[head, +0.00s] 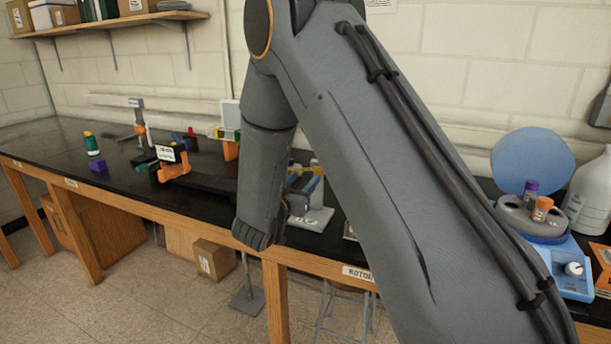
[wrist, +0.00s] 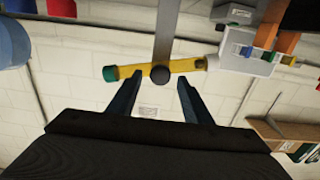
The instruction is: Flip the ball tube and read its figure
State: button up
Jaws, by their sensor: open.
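The ball tube (wrist: 190,66) is a yellow tube with a green end cap on the left in the wrist view. It crosses a grey post (wrist: 167,35) at a dark round hub (wrist: 160,75) and lies nearly level, slightly tilted. My gripper (wrist: 153,78) is open and empty, its fingers on either side of the hub; I cannot tell the remaining distance. In the head view a yellow piece of the tube (head: 304,169) shows above a pale stand base (head: 315,218), partly behind my arm. My fingers are mostly hidden there. No figure is readable.
The wrist view looks upside down; a white box with coloured pieces (wrist: 247,55) stands near the tube's right end. On the black bench (head: 55,143) are an orange clamp device (head: 174,168), a purple block (head: 98,165) and a green-topped bottle (head: 91,143). A centrifuge (head: 532,215) stands at right.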

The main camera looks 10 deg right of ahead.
jog(key=shift+x, duration=0.9)
grip_shut()
